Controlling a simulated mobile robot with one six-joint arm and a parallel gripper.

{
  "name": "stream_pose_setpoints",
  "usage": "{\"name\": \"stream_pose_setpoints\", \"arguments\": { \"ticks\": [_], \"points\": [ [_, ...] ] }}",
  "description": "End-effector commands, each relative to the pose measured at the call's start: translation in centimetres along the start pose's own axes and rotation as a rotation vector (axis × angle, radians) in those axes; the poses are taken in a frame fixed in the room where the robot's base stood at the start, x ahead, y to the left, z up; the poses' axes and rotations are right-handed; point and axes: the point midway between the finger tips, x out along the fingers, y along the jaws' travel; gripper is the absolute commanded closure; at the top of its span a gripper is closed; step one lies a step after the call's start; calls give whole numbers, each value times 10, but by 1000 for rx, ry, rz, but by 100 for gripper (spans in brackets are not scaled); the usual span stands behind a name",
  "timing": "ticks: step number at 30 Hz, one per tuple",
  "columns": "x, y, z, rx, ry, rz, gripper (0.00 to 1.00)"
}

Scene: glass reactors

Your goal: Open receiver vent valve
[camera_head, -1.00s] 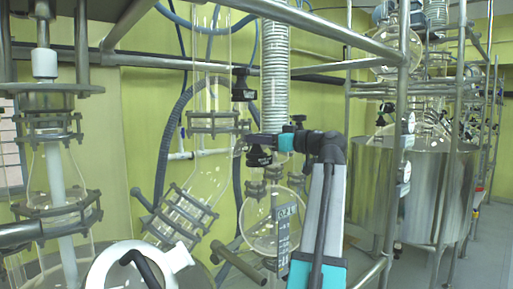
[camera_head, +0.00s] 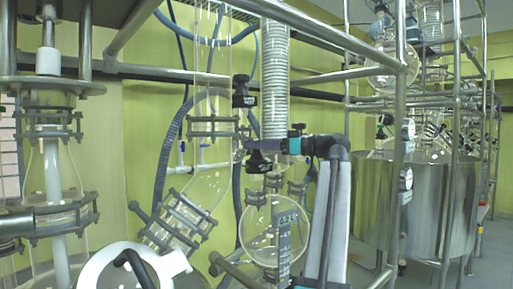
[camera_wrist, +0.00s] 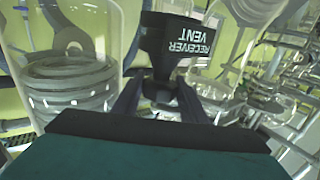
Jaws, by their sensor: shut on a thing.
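The receiver vent valve has a black handle (camera_wrist: 175,42) labelled "RECEIVER VENT", upside down in the wrist view. My gripper (camera_wrist: 160,100) is shut on the narrow lower part of this handle, with one dark finger on each side. In the head view, my gripper (camera_head: 270,144) is at the black valve knob (camera_head: 259,162) beside the glass column, above the round flask. The fingers largely hide the valve's stem there, and I cannot tell the handle's exact turn.
A round glass flask (camera_head: 273,232) hangs just below my gripper. Another black valve (camera_head: 242,91) sits above left. A clamped glass column (camera_head: 212,127) stands left. A steel frame post (camera_head: 400,150) and a steel vessel (camera_head: 425,205) are at right.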

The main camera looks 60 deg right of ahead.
Motion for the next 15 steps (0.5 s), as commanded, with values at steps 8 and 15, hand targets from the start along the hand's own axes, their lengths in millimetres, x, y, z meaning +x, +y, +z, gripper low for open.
{"name": "stream_pose_setpoints", "arguments": {
  "ticks": [8, 15],
  "points": [
    [0, 0, -1, 0, 2, 0, 84],
    [0, 0, 0, 0, 1, 1, 54]
  ]
}}
